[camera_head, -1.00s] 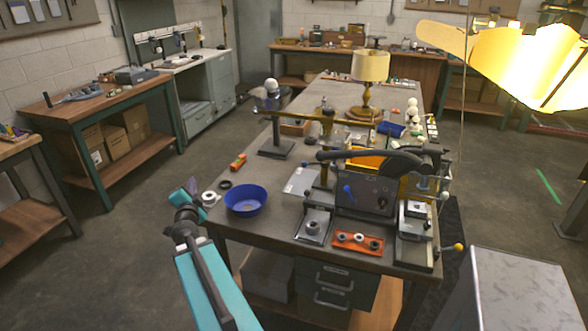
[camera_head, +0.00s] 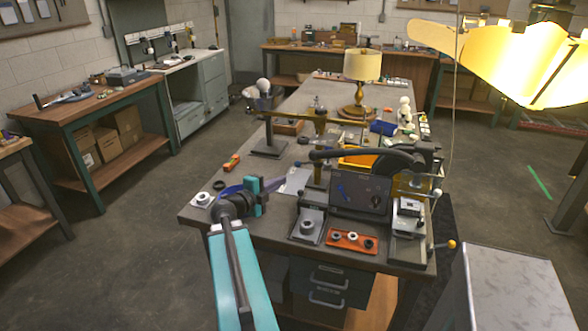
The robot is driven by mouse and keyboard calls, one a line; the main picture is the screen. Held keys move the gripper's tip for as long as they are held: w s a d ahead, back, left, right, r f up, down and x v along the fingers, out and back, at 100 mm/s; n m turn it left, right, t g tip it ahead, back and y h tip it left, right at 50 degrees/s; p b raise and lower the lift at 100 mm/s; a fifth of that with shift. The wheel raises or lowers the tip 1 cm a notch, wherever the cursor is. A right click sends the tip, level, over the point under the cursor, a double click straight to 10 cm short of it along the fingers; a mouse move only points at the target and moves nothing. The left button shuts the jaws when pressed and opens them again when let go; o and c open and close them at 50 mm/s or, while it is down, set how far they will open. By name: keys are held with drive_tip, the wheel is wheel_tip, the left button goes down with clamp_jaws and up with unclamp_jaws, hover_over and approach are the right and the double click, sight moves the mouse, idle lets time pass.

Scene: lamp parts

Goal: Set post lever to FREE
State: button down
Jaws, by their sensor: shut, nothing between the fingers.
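My gripper (camera_head: 268,187) is at the end of my teal arm, above the near left part of the central workbench. Its fingers are shut and hold nothing. A dark upright panel (camera_head: 368,202) with a small blue lever (camera_head: 342,190) stands to the right of my gripper, clearly apart from it. A brass post (camera_head: 318,160) rises behind the panel's left side. A yellow-knobbed lever (camera_head: 451,244) sticks out at the bench's right side. I cannot tell which is the post lever, and no FREE marking is readable.
My gripper and wrist partly hide a blue bowl (camera_head: 230,190). An orange tray (camera_head: 353,241) with several round parts lies at the bench's front. A lit yellow shade (camera_head: 495,60) hangs at upper right.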

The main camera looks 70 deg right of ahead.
drive_tip(key=shift+d, duration=0.15)
drive_tip(key=p, duration=0.3)
approach(309, 163)
drive_tip(key=shift+w+d+f+p, duration=0.1)
drive_tip(key=shift+w+d+p, duration=0.15)
drive_tip(key=shift+d, duration=0.4)
drive_tip(key=shift+w+d+p, duration=0.2)
drive_tip(key=shift+d, duration=0.4)
